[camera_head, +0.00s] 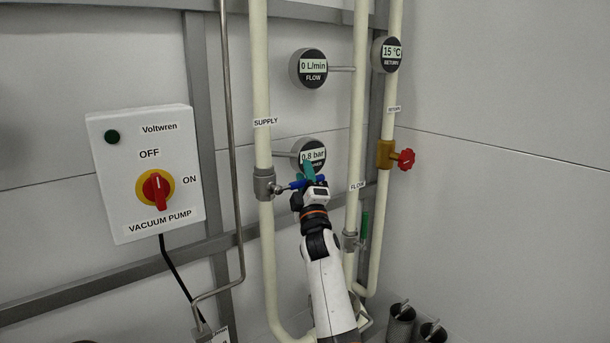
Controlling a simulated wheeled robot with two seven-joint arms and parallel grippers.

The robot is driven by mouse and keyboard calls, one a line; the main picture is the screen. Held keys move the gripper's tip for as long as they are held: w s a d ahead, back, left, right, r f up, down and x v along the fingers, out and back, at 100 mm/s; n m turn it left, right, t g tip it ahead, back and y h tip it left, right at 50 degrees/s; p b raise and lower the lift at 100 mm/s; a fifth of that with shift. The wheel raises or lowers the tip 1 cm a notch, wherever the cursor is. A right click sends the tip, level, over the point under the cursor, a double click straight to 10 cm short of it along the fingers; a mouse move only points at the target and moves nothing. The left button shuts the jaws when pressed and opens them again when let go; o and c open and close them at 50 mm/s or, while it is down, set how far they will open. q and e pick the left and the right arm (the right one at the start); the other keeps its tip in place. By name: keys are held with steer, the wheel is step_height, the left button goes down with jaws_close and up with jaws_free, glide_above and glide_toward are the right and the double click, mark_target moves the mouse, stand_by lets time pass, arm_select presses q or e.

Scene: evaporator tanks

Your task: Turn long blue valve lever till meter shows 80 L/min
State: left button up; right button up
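The long blue valve lever (298,184) points right from the grey valve (264,184) on the pipe labelled SUPPLY. The FLOW meter (309,68) above reads 0 L/min. My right gripper (309,174) is at the lever's outer part, with its arm coming up from below. The gripper body hides part of the lever, and a teal finger shows against the meter behind. I cannot tell whether the fingers are closed on the lever. My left gripper is not in view.
A meter (313,155) behind my gripper reads 0.8 bar. The RETURN meter (386,54) reads 15 °C. A red valve handle (405,159) and a green lever (364,227) are to the right. The vacuum pump switch box (146,170) is at left. Metal cups (401,326) stand lower right.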

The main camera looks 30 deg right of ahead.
jaws_close()
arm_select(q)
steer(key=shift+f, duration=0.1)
arm_select(e)
steer(key=shift+f, duration=0.1)
